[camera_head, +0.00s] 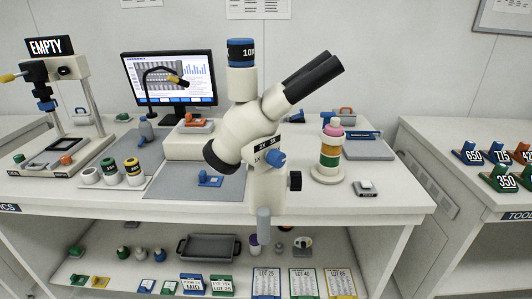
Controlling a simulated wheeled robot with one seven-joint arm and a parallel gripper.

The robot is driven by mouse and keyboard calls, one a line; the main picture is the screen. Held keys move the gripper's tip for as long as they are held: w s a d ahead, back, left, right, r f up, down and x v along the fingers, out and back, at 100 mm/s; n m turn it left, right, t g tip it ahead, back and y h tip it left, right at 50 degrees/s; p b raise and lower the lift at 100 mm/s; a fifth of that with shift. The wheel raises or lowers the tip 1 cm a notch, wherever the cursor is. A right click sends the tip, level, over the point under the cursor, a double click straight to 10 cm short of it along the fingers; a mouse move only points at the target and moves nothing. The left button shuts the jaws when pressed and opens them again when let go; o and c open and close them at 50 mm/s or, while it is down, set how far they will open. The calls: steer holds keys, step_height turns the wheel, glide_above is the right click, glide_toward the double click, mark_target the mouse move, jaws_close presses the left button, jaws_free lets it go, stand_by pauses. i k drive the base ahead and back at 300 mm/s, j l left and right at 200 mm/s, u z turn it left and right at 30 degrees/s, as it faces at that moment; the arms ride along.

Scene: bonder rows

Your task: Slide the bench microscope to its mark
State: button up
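The bench microscope (258,122) stands large in the middle of the head view, cream with black twin eyepieces (314,77) tilted up to the right. It has a blue ring marked 10X on top, a blue knob, and a black knob at its right. A grey rounded post (264,225) shows below it, in front of the bench edge. I cannot make out its base, or where it meets the bench. A grey mat (225,190) lies behind it on the bench; I cannot tell if this is the mark. My gripper is not in view.
The white bench (400,197) holds a press stand (55,110) at left, a monitor (170,78), several jars (111,173) and a stacked ring tower (329,155) right of the microscope. A small grey block (364,188) lies near the right edge. A gap separates another bench (450,145).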

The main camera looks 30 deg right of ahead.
mark_target(248, 131)
steer(key=k+l, duration=0.15)
steer(key=l, duration=0.2)
steer(key=k+l+u, duration=0.15)
steer(key=l, duration=0.2)
steer(key=i+l+u, duration=0.1)
steer(key=l, duration=0.2)
steer(key=i+l+u, duration=0.25)
steer(key=i+l, duration=0.15)
steer(key=l, duration=0.25)
steer(key=k+z, duration=0.1)
steer(key=z, duration=0.3)
steer(key=k+z, duration=0.15)
steer(key=z, duration=0.2)
